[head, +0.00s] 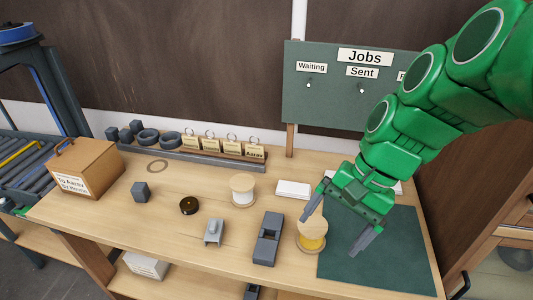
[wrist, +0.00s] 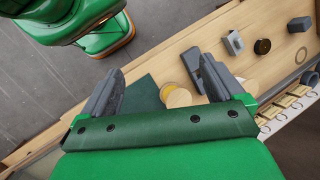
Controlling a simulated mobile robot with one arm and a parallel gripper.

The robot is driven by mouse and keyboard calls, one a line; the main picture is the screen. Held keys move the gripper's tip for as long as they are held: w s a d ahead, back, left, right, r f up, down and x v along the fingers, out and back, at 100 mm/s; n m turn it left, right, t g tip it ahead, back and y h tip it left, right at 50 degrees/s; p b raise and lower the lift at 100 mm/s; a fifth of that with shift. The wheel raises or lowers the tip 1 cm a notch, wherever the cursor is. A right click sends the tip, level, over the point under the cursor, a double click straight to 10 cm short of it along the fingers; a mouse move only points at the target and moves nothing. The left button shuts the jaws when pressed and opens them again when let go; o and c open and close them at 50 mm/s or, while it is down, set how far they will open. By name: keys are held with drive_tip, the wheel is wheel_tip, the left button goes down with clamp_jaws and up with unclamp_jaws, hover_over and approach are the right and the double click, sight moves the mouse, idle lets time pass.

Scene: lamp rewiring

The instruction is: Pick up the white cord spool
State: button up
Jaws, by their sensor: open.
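The white cord spool (head: 243,192) stands upright on the workbench, left of my gripper in the head view, with its wooden top showing. My gripper (head: 335,230) is open and empty, held above the bench by the green mat. A yellow cord spool (head: 312,241) stands below it, partly covered by the left finger in the head view. In the wrist view my gripper (wrist: 154,64) has its fingers wide apart, with the yellow spool (wrist: 168,90) seen between them. A pale round top beside the right finger in the wrist view seems to be the white spool, partly hidden.
A dark grey block (head: 267,240), a grey clamp-like part (head: 213,232) and a black disc (head: 189,205) lie left of the yellow spool. A white box (head: 293,189) lies behind. A cardboard box (head: 86,168) stands at the left end. The Jobs board (head: 335,95) stands at the back.

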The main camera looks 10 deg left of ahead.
drive_tip(key=w+a+m+y, duration=0.35)
drive_tip(key=w+a, duration=0.25)
drive_tip(key=w, duration=0.4)
drive_tip(key=w+a+f+m+y, duration=0.1)
drive_tip(key=w+a+m+y, duration=0.2)
drive_tip(key=w+a+m, duration=0.45)
drive_tip(key=w+a+m+y, duration=0.25)
drive_tip(key=w+a, duration=0.25)
drive_tip(key=w, duration=0.6)
approach(243, 191)
drive_tip(key=shift+n+t, duration=0.25)
drive_tip(key=shift+t, duration=0.05)
drive_tip(key=w+a+f, duration=0.1)
drive_tip(key=f, duration=0.1)
drive_tip(key=a+f, duration=0.1)
drive_tip(key=f, duration=0.1)
drive_tip(key=w+a+f, duration=0.1)
drive_tip(key=shift+w+f, duration=0.4)
drive_tip(key=shift+x, duration=1.25)
drive_tip(key=shift+r+x, duration=0.15)
drive_tip(key=shift+x, duration=1.15)
drive_tip(key=shift+r+x, duration=0.15)
drive_tip(key=shift+x, duration=1.2)
drive_tip(key=shift+w+a, duration=0.1)
drive_tip(key=shift+w, duration=0.05)
drive_tip(key=shift+c, duration=0.4)
drive_tip(key=c, duration=1.1)
drive_tip(key=shift+c, duration=0.2)
